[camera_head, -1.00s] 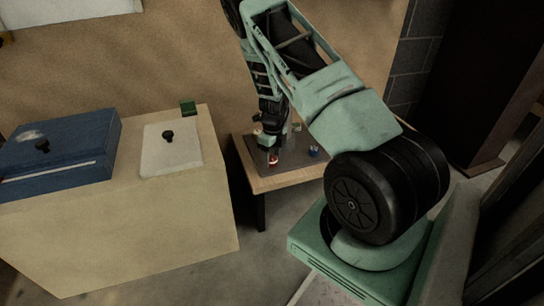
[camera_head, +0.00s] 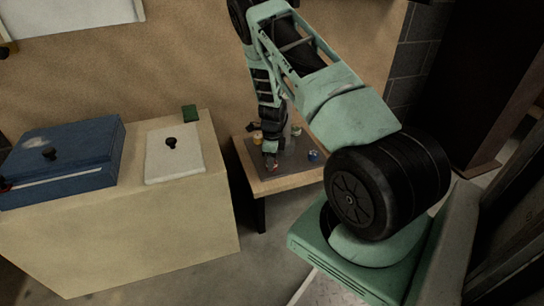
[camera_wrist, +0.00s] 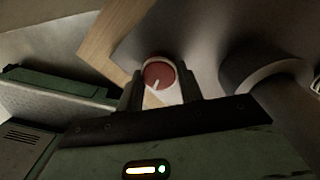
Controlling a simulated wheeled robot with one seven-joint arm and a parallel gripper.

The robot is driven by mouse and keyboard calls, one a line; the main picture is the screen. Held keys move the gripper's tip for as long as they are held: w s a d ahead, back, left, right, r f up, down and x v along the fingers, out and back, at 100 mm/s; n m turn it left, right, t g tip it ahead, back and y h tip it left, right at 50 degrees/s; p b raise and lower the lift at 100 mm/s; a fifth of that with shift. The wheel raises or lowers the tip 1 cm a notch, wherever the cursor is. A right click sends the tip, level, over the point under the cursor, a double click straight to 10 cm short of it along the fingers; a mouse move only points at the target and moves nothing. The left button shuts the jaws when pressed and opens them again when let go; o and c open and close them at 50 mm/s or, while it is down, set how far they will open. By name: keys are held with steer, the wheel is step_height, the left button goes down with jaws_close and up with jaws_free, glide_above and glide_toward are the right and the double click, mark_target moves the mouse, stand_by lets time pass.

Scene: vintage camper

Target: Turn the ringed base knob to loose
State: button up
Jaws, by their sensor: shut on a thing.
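In the wrist view a round knob (camera_wrist: 158,76) with a red-brown face, a pale ring around it and a white pointer mark sits between my two fingers. The pointer mark aims down toward my palm. My gripper (camera_wrist: 163,90) is shut on this knob, one dark finger on each side. In the head view my gripper (camera_head: 271,160) reaches down over a grey plate (camera_head: 295,163) on a small wooden table. There the knob shows only as a small reddish spot at the fingertips. Any lettering near the knob is too small or hidden to read.
On the plate, a blue item (camera_head: 314,156) lies right of my gripper and a yellow item (camera_head: 257,138) behind it. In the wrist view a grey cylinder (camera_wrist: 265,72) stands close on the right. A beige counter (camera_head: 120,235) with a blue box (camera_head: 65,160) is at left.

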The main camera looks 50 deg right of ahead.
steer(key=n+p, duration=0.2)
steer(key=n, duration=0.1)
steer(key=shift+r+n, duration=0.15)
steer(key=shift+n, duration=0.25)
steer(key=n+p, duration=0.2)
steer(key=n, duration=0.2)
steer(key=shift+n, duration=0.3)
steer(key=n+p, duration=0.2)
steer(key=n, duration=0.2)
steer(key=shift+a+h, duration=0.1)
steer(key=shift+h, duration=0.2)
steer(key=n+p, duration=0.1)
steer(key=n, duration=0.3)
steer(key=n+p, duration=0.2)
steer(key=n, duration=0.5)
steer(key=n+p, duration=0.1)
steer(key=n, duration=0.2)
steer(key=shift+a+n+h, duration=0.1)
steer(key=shift+n+h, duration=0.2)
steer(key=shift+n, duration=0.1)
steer(key=shift+n+p, duration=0.3)
steer(key=shift+n, duration=1.4)
